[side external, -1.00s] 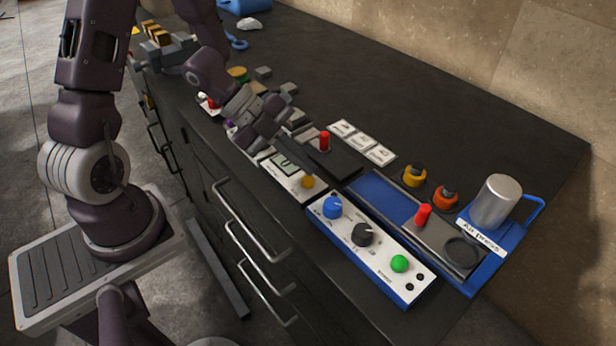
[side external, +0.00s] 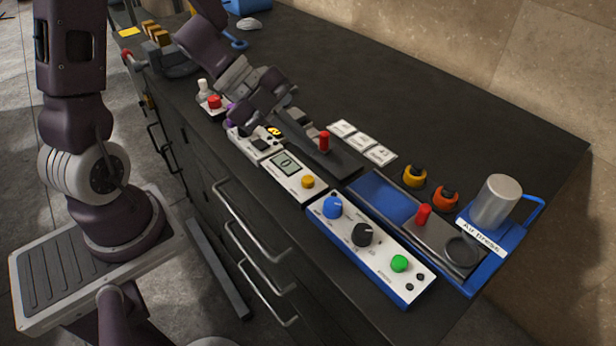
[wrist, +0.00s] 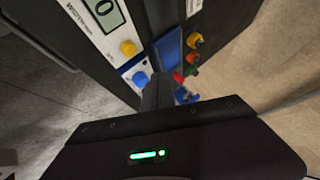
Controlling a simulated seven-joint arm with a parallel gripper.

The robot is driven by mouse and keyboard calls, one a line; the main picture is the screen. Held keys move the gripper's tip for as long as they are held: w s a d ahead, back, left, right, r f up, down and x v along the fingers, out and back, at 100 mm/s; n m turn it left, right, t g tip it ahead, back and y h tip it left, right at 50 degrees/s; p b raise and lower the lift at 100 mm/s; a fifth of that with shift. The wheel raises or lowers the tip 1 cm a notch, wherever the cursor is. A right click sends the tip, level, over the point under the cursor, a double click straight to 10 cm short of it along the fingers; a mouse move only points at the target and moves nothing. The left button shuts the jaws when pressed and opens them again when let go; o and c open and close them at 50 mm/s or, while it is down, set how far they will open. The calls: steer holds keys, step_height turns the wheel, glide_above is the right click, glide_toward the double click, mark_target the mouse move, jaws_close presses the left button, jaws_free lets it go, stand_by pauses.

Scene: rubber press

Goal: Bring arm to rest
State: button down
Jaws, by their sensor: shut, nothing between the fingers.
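My gripper (side external: 308,148) is in the side external view above the middle of the dark bench. Its dark fingers are together and empty, pointing down and right near a dark plate with a red knob (side external: 324,141). The shut fingers also show in the wrist view (wrist: 157,88). My arm reaches over the bench from the left. A white device with a display and a yellow button (side external: 308,182) lies just in front of the fingers. Whether the fingertips touch anything cannot be told.
The blue-and-white control box (side external: 370,246) and the blue air press (side external: 497,205) stand at the right. Yellow (side external: 414,176) and orange (side external: 446,197) knobbed pieces sit behind. White cards (side external: 362,142) lie beyond the gripper. The back of the bench is largely clear.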

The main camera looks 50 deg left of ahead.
stand_by(0.4)
steer(key=shift+w+a+r, duration=0.15)
steer(key=shift+w, duration=0.15)
steer(key=a+r+n+t+y, duration=0.4)
steer(key=a+r+n+y, duration=0.4)
steer(key=r+n+y, duration=0.25)
steer(key=s+d+n+g+h, duration=0.1)
steer(key=s+d+n+g, duration=0.1)
steer(key=s, duration=0.6)
steer(key=s+d+r+n+g+h, duration=0.1)
steer(key=s+d+n+h, duration=0.1)
steer(key=s+d+n, duration=0.3)
steer(key=s+n, duration=0.2)
steer(key=s, duration=0.2)
steer(key=shift+s+d+r+g, duration=0.2)
steer(key=shift+s+r+g, duration=0.1)
steer(key=shift+g, duration=0.1)
